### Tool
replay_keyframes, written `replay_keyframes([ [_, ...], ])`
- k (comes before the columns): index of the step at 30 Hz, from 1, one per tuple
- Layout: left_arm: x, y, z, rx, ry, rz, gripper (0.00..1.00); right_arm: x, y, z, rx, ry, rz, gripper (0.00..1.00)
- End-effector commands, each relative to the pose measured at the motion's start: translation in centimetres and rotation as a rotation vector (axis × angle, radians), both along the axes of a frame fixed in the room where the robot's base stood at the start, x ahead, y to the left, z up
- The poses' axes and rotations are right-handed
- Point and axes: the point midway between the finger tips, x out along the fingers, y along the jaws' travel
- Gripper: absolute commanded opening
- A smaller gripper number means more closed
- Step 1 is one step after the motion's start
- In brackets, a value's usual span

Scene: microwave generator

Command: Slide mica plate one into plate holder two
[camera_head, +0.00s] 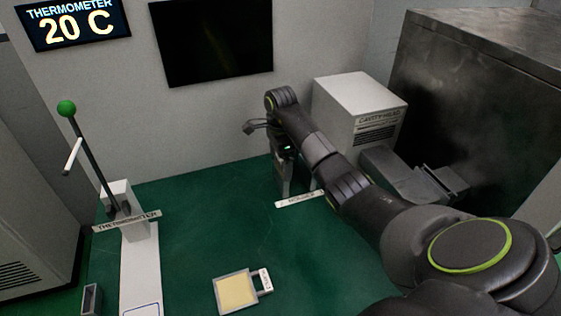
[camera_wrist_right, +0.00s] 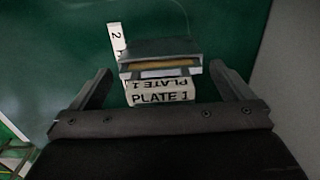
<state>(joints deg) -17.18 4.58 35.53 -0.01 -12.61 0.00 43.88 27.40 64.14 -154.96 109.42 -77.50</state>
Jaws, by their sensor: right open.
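In the right wrist view, mica plate one's white tab (camera_wrist_right: 160,92), marked PLATE 1, faces me. A thin yellowish strip of the plate (camera_wrist_right: 165,66) shows in a grey holder (camera_wrist_right: 160,47). A white label with a 2 (camera_wrist_right: 116,42) stands beside it. The plate appears to sit in the holder's slot; how deep, I cannot tell. My right gripper (camera_wrist_right: 162,70) is open, its fingers apart on either side of the tab. In the head view my right gripper (camera_head: 284,172) points down by a white label (camera_head: 299,200); it hides the plate there. My left gripper is not in view.
Another framed yellowish plate (camera_head: 236,291) lies on the green surface at the front. A thermometer stand (camera_head: 140,265) with a green-knobbed lever (camera_head: 66,109) is at left. A white cavity box (camera_head: 350,105) stands behind the arm. Green surface (camera_head: 210,215) is clear between them.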

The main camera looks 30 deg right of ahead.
Motion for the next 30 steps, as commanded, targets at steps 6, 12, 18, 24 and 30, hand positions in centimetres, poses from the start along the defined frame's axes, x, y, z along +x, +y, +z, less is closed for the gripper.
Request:
replay_keyframes([
  [6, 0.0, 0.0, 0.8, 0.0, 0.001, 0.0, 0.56, 0.1, -0.1, 4.8, -0.002, -0.004, 0.001, 1.0],
  [12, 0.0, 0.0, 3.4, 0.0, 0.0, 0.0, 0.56, 0.0, 0.0, 7.8, 0.0, 0.0, 0.0, 1.0],
  [18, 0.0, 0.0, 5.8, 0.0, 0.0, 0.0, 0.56, 0.0, 0.0, 10.3, 0.0, 0.0, 0.0, 1.0],
  [24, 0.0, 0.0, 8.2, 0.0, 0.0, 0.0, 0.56, 0.0, 0.0, 12.7, 0.0, 0.0, 0.0, 1.0],
  [30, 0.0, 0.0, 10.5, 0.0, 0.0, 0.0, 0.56, 0.0, 0.0, 15.0, 0.0, 0.0, 0.0, 1.0],
])
